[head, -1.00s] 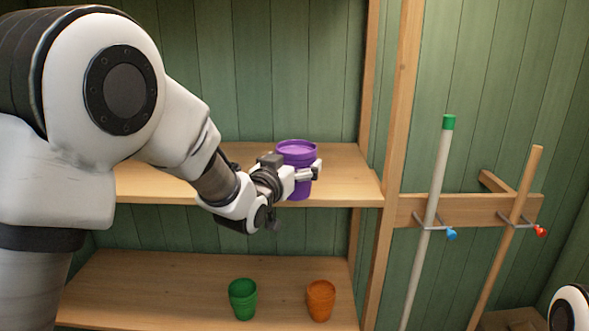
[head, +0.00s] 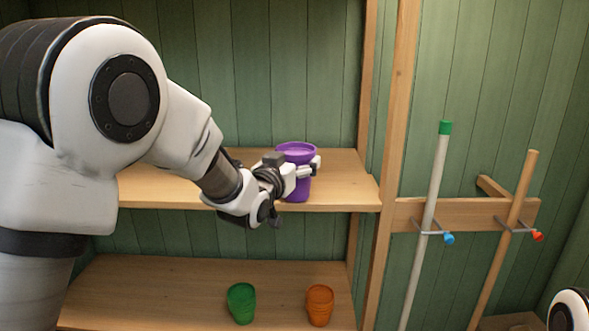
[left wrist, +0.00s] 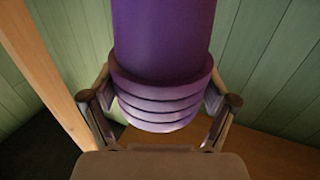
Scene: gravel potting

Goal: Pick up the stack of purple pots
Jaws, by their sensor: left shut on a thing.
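The stack of purple pots (head: 296,152) is at the upper shelf, near its right end. It also shows in the left wrist view (left wrist: 165,45), with several rims one below another. My left gripper (head: 305,169) is shut on the stack, with a finger on each side of it. In the left wrist view the fingers (left wrist: 160,105) press the sides near the stacked rims. I cannot tell for sure whether the stack's base touches the shelf. My right gripper is out of view.
The upper shelf (head: 345,195) is otherwise bare where it shows. A green pot stack (head: 241,303) and an orange pot stack (head: 319,305) stand on the lower shelf (head: 130,290). A wooden post (head: 393,130) and two hanging poles, one white (head: 430,220) and one wooden (head: 505,235), are to the right.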

